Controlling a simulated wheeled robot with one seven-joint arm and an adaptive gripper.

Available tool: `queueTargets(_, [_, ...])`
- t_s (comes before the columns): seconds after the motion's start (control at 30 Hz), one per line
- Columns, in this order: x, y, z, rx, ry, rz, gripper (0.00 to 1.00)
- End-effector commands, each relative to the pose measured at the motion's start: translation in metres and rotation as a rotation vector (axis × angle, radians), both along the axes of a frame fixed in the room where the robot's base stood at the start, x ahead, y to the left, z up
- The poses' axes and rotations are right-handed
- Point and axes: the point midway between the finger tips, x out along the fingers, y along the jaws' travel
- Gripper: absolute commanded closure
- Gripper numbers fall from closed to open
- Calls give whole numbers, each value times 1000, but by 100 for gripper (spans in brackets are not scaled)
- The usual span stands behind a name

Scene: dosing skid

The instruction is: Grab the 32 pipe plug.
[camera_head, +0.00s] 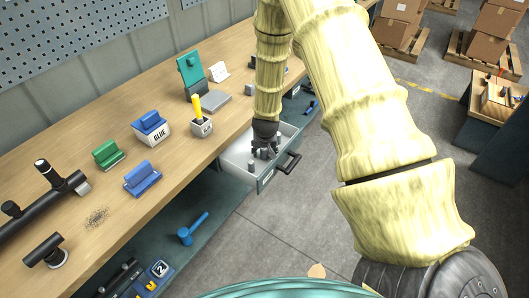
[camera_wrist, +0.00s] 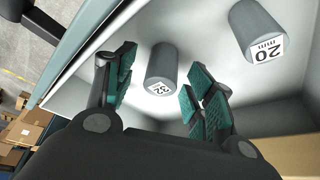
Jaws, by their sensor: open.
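In the wrist view the 32 pipe plug (camera_wrist: 162,66) is a grey cylinder with a white end label reading 32. It stands in a white-lined drawer, between the two teal-padded fingers of my gripper (camera_wrist: 160,88). The fingers are open, with a gap on each side of the plug. A second grey plug labelled 20 mm (camera_wrist: 257,36) is to the right, outside the fingers. In the head view my gripper (camera_head: 264,149) reaches down into the open drawer (camera_head: 238,163), where small grey plugs show beside it.
The drawer has a dark handle (camera_head: 288,163) and walls close around my gripper. The workbench (camera_head: 120,185) holds a glue box (camera_head: 151,130), a cup with a yellow-handled tool (camera_head: 201,125), and blue and green holders. A blue hammer (camera_head: 190,232) lies on the lower shelf.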

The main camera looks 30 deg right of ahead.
Motion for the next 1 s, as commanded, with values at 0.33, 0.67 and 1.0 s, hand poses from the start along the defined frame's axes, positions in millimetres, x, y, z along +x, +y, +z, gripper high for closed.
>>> queueTargets(0.33, [0,0,-1,0,0,1,66])
queueTargets(0.67, [0,0,0,0,0,1,92])
queueTargets(1.0, [1,1,15,-1,-1,3,92])
